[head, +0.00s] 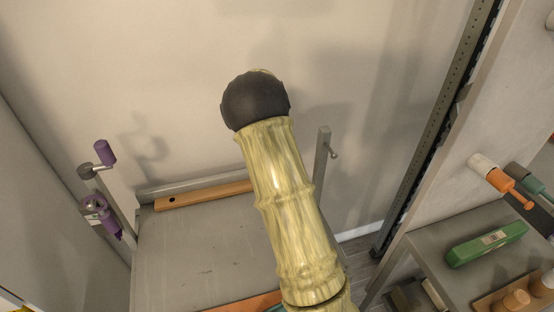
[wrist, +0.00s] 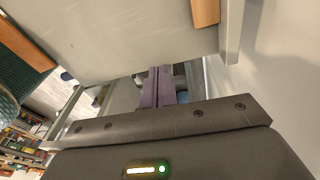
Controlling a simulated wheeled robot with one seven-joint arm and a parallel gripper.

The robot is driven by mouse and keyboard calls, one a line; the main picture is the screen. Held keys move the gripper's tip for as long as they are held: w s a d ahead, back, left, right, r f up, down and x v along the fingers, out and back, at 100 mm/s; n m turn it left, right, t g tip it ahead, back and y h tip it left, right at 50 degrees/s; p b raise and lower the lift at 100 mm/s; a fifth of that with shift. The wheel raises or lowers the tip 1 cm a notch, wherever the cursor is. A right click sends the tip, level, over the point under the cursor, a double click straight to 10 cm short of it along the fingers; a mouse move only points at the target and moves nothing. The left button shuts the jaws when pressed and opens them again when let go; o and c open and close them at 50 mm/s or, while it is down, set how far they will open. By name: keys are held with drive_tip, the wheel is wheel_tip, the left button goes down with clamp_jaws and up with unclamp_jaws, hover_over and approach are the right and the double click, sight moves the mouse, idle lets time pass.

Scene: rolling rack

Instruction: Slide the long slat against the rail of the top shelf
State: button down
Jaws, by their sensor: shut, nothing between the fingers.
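A long orange-brown wooden slat (head: 205,196) with a dark hole near its left end lies on the grey top shelf (head: 185,250). It runs along the back rail (head: 190,186), very close to it; I cannot tell whether they touch all along. My arm hides the slat's right part. In the wrist view, the slat's end (wrist: 205,12) shows at the top right beside the rail (wrist: 232,35). My gripper (wrist: 158,74) shows in the wrist view with its purplish fingers together and empty, near the shelf's edge. My arm hides it in the head view.
Another orange wooden piece (head: 250,302) lies at the shelf's near edge, partly hidden. Purple-handled parts (head: 104,152) stick out at the left post. A post with a knob (head: 322,160) stands at the right.

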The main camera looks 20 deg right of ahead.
drive_tip(key=s+a+r+n+t, duration=0.2)
drive_tip(key=s+a+n, duration=0.5)
drive_tip(key=s+n, duration=0.3)
drive_tip(key=s+a+r+n+t+y, duration=0.1)
drive_tip(key=s+a+r+n+t, duration=0.1)
drive_tip(key=s+a+n, duration=0.5)
drive_tip(key=s+n, duration=0.3)
drive_tip(key=s, duration=0.1)
drive_tip(key=shift+a+r+n, duration=0.3)
